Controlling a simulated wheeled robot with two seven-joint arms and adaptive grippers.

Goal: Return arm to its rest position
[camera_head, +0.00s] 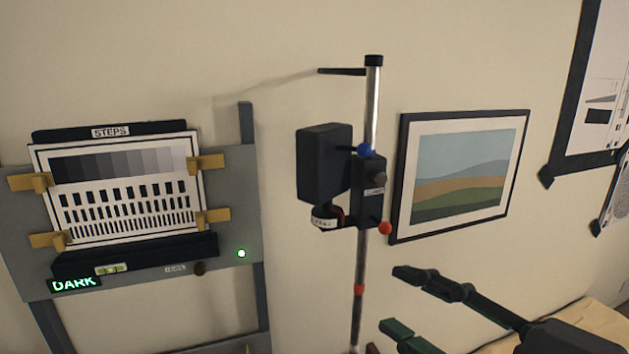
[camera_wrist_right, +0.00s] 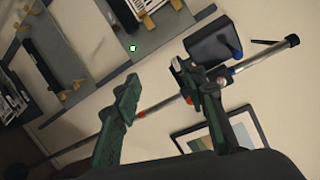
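My right gripper (camera_head: 402,301) comes in from the lower right of the head view. Its two dark green fingers are spread apart with nothing between them. The right wrist view shows the same open fingers (camera_wrist_right: 156,82), with the pole crossing behind the gap. In the head view the fingertips are just right of the metal pole (camera_head: 359,270), apart from it in the picture; the depth gap is hard to judge. My left gripper is in neither view.
The pole carries a black box (camera_head: 323,163) on a clamp with blue and red knobs. A grey board (camera_head: 235,190) with a STEPS chart (camera_head: 122,190) and lit DARK sign stands left. A framed landscape (camera_head: 460,175) hangs behind. A pale surface (camera_head: 600,316) lies lower right.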

